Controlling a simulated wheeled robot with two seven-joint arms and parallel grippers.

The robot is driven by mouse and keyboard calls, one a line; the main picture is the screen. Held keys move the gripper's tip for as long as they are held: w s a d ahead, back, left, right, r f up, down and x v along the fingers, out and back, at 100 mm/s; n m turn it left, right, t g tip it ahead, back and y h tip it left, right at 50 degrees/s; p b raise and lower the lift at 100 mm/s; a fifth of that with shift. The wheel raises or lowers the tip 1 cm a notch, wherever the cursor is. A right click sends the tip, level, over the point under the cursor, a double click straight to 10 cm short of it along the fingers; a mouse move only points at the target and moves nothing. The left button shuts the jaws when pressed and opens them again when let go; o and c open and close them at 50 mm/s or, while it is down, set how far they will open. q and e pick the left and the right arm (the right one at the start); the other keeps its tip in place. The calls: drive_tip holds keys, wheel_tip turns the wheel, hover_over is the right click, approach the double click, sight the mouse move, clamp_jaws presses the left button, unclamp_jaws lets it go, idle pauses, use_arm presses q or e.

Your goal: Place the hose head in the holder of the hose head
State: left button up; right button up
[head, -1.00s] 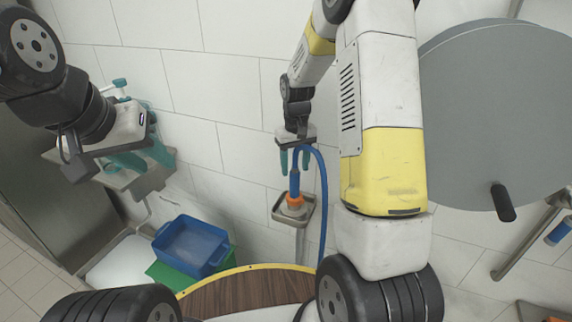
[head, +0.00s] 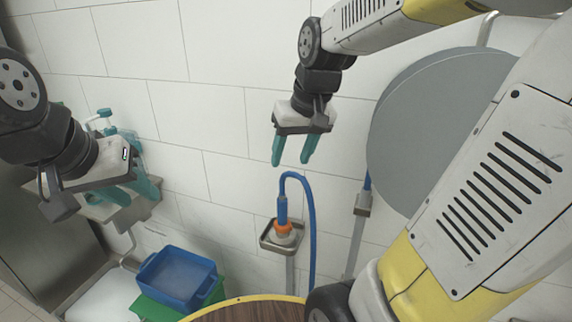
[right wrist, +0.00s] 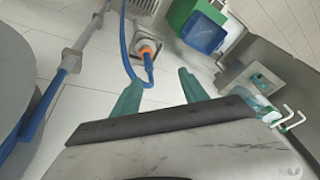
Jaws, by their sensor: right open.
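The hose head (head: 282,210) is blue with an orange collar, on the end of a looped blue hose. It sits upright in the holder (head: 267,239), a small square metal tray on a post. In the right wrist view the hose head (right wrist: 148,62) also stands in the holder (right wrist: 137,65), beyond my fingertips. My right gripper (head: 291,162) is open and empty, above the hose head and apart from it. My left gripper (head: 135,193) is at the left, its teal fingers apart, with nothing seen between them.
A blue bin (head: 178,279) stands on a green box (head: 150,308) at lower left. A large grey disc (head: 430,120) and a second post (head: 357,235) are at right.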

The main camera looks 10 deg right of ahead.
drive_tip(key=s+a+r+t, duration=0.1)
drive_tip(key=s+t, duration=0.1)
drive_tip(key=s, duration=0.7)
drive_tip(key=shift+s+r+m+y, duration=0.25)
drive_tip(key=shift+r+m+y, duration=0.05)
drive_tip(key=shift+r, duration=0.05)
idle(0.9)
